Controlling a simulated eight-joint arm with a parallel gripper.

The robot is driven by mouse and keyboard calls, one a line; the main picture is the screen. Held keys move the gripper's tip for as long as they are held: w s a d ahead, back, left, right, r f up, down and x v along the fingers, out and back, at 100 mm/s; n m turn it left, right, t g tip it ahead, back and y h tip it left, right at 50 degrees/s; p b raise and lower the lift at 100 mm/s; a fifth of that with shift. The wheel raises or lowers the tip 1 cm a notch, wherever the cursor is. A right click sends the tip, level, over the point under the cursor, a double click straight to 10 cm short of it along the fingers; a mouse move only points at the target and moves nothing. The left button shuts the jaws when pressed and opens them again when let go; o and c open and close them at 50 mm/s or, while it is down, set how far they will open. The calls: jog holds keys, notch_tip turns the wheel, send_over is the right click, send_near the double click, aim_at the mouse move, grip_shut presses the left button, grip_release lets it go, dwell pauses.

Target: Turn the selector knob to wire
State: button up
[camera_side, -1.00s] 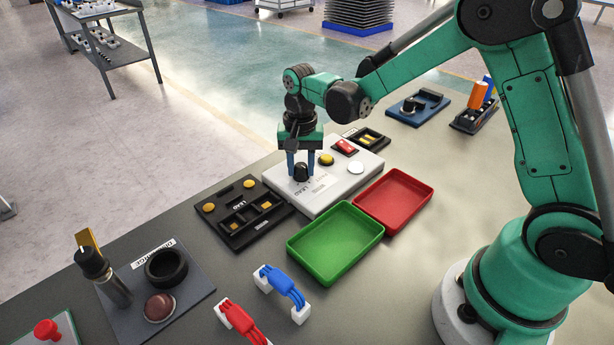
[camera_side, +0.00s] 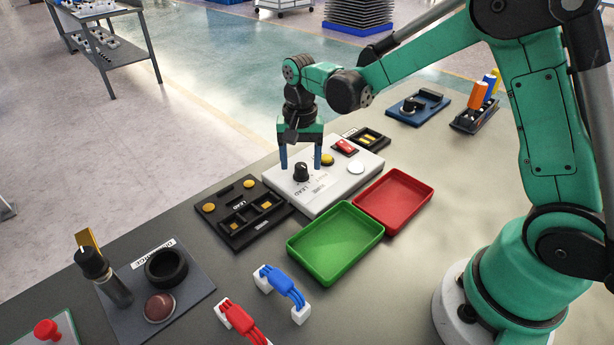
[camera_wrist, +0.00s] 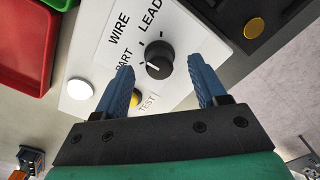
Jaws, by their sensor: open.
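The black selector knob (camera_side: 302,173) stands on a pale panel (camera_side: 335,188). In the wrist view the knob (camera_wrist: 159,59) has printed labels WIRE, LEAD and PART around it. A light mark shows on the knob's left side, towards PART, but it is too small to read its exact setting. My gripper (camera_side: 301,164) is open and empty just above the knob, with one blue finger to each side. In the wrist view the fingers of my gripper (camera_wrist: 161,66) are clearly apart from the knob.
The panel also bears a yellow button (camera_side: 327,159), a red switch (camera_side: 345,146) and a white button (camera_side: 356,167). A green tray (camera_side: 335,243) and a red tray (camera_side: 393,200) lie in front. A black LEAD fixture (camera_side: 235,205) is at left.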

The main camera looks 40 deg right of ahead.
aim_at(302, 166)
jog(key=shift+r, duration=2.05)
jog(key=shift+s+r, duration=0.25)
jog(key=shift+r, duration=0.1)
jog(key=s+r+n+t, duration=0.4)
jog(key=s+n+t, duration=0.3)
jog(key=s+n, duration=0.2)
jog(key=shift+s+a+r, duration=0.3)
jog(key=shift+s+a, duration=0.15)
jog(key=shift+s, duration=0.5)
